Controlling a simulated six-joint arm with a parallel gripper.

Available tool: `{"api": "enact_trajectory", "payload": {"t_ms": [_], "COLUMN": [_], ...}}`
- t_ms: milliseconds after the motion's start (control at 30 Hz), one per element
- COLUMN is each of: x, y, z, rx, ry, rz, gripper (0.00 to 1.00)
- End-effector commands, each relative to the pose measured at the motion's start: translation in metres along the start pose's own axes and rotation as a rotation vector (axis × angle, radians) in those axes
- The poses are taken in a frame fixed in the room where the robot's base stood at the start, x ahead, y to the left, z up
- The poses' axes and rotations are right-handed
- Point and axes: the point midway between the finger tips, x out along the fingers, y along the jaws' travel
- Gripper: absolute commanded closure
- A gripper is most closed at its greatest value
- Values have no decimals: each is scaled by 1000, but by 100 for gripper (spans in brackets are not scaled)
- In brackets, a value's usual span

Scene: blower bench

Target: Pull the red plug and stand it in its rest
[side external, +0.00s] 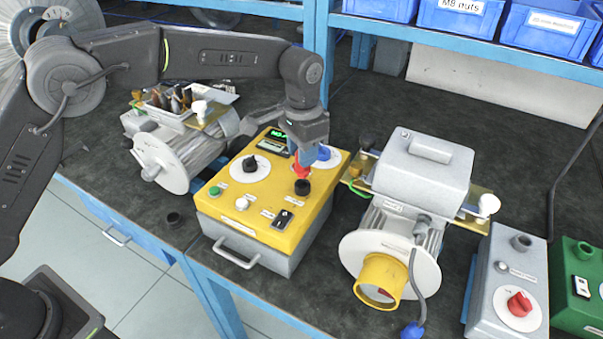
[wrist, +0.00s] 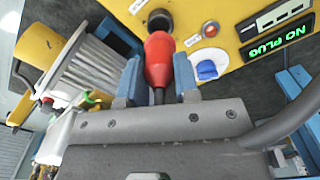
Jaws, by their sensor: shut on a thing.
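The red plug (side external: 300,172) is above the yellow control box (side external: 227,195). It also shows in the wrist view (wrist: 159,58), with its dark cable end toward my wrist. My gripper (wrist: 158,75) is shut on it, one blue finger on each side. In the side view my gripper (side external: 314,158) hangs over the box's right part. A black round socket (side external: 302,187) on the panel lies right at the plug's front end; I cannot tell whether they touch. I cannot identify the plug's rest for sure.
A motor with a yellow collar (side external: 380,278) stands right of the box, another motor (side external: 175,160) left. A grey box with a red knob (side external: 519,304) and a green box (side external: 577,290) stand at right.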

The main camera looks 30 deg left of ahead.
Motion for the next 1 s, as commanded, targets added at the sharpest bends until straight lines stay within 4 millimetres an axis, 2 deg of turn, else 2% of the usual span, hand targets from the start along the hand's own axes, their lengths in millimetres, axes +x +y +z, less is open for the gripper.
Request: {"api": "enact_trajectory", "payload": {"t_ms": [367, 667, 867, 1000], "x": [-6, -55, -57, -60], "y": [0, 0, -39, -70], "z": [-1, -1, 23, 46], "rx": [0, 0, -67, -125], "ry": [3, 6, 0, -1], "rz": [0, -1, 0, 0], "gripper": [100, 100, 100, 100]}}
